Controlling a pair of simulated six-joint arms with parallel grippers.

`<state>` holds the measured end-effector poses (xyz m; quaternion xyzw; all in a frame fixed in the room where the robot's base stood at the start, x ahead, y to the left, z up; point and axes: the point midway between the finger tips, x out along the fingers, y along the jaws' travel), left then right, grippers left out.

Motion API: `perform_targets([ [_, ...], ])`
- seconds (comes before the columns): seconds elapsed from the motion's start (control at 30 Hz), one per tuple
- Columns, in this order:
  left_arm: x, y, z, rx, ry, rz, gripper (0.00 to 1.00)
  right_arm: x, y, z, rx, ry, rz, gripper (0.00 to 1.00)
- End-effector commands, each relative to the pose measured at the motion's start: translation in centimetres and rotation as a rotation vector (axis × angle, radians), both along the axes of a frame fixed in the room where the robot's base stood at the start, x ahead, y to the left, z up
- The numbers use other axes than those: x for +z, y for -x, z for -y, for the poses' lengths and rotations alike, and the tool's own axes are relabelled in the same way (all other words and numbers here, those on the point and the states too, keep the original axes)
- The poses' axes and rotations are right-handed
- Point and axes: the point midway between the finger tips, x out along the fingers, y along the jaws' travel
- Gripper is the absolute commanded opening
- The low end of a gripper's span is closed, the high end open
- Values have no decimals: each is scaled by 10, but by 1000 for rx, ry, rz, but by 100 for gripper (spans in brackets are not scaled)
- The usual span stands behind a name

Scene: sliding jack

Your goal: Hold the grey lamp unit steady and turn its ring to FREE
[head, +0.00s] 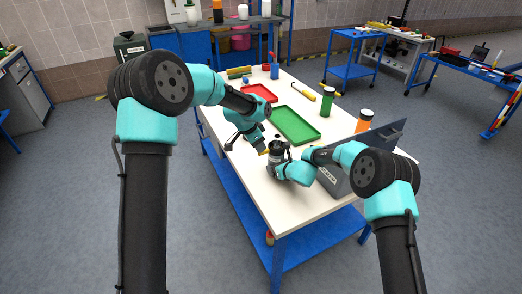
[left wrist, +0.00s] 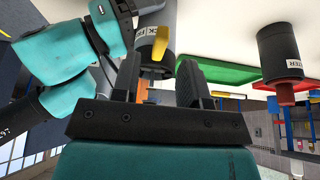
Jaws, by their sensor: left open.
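The grey lamp unit (head: 275,157) stands on the white table, with a dark top and a pale label. In the left wrist view, which looks upside down, its grey body (left wrist: 187,28) shows a partly hidden label and a yellow tab (left wrist: 161,46). My left gripper (head: 259,147) is open beside the unit; in the left wrist view its two dark fingers (left wrist: 157,82) stand apart, with the unit's dark end showing between them. My right gripper (head: 284,169) is against the unit's near right side; its jaws are too hidden to tell whether they grip.
A dark cylinder (left wrist: 281,53) with a red end and a label ending in "TER" shows in the left wrist view. A green tray (head: 296,124), a red tray (head: 260,92), a green bottle (head: 327,101), an orange bottle (head: 364,121) and a grey box (head: 333,180) are on the table.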

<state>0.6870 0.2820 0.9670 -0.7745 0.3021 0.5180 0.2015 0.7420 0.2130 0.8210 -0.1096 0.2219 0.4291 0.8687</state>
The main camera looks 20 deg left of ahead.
Motion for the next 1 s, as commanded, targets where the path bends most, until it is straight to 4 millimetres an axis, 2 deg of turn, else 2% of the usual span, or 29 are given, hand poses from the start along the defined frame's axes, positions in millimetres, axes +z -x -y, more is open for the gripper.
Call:
perform_targets([
  [0.1,-18,-5,5,0,0,-1,40,1,0,0,0,-1,1,55],
  [0.23,-30,-9,8,0,0,0,40,1,0,0,0,-1,1,55],
  [0.63,-35,-11,10,0,-1,1,39,1,0,0,0,-1,1,55],
  [1.0,-35,-11,10,-1,-1,1,4,1,0,0,0,-1,1,55],
])
